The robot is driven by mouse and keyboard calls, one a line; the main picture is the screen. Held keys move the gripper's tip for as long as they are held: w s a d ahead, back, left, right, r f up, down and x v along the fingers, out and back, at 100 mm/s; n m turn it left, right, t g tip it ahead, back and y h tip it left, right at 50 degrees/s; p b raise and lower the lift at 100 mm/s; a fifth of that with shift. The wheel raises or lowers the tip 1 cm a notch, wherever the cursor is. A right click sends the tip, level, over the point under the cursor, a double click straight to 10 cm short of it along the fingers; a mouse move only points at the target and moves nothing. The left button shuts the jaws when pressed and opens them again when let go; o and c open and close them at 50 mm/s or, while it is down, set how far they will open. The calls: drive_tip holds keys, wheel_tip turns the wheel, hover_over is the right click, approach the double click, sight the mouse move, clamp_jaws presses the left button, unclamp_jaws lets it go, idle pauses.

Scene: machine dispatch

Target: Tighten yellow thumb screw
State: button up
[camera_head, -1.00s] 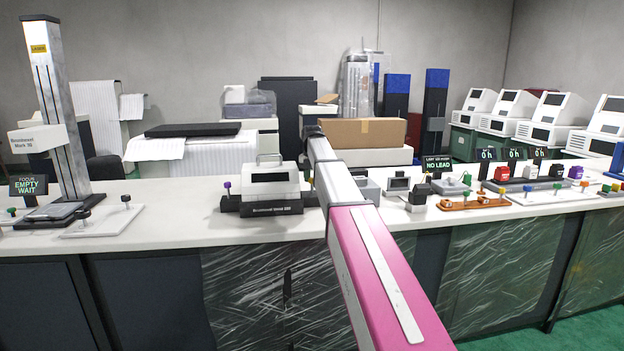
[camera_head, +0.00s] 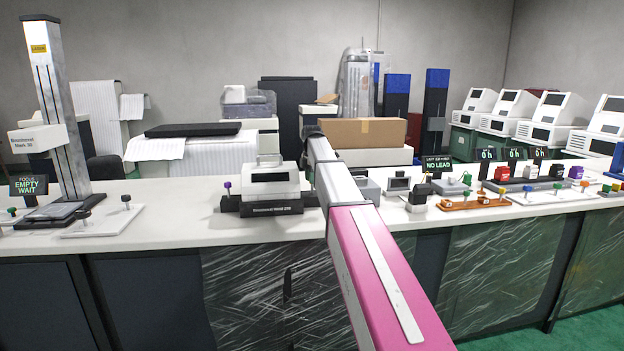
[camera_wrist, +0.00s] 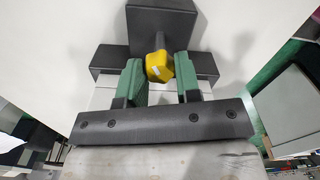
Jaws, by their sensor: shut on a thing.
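In the wrist view the yellow thumb screw (camera_wrist: 159,67) sits between the two green fingers of my gripper (camera_wrist: 160,72). The fingers are closed on its sides. A dark grey post stands behind the screw, in front of a dark block (camera_wrist: 162,22) with a wider base. In the head view my arm reaches over the white counter, and its far end hides my gripper and the yellow screw.
On the white counter (camera_head: 170,210), a white machine on a dark base (camera_head: 270,209) stands just left of my arm. Small devices and an orange tray (camera_head: 474,203) lie to the right. A tall column machine (camera_head: 58,110) stands at the far left.

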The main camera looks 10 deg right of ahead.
drive_tip(key=m, duration=0.5)
drive_tip(key=shift+m, duration=0.3)
drive_tip(key=m, duration=0.5)
drive_tip(key=shift+w, duration=0.1)
drive_tip(key=m, duration=0.5)
drive_tip(key=shift+m, duration=0.4)
drive_tip(key=m, duration=0.5)
drive_tip(key=shift+d+m, duration=0.1)
drive_tip(key=shift+m, duration=0.2)
drive_tip(key=m, duration=1)
drive_tip(key=shift+m, duration=0.4)
drive_tip(key=m, duration=1)
drive_tip(key=shift+m, duration=0.4)
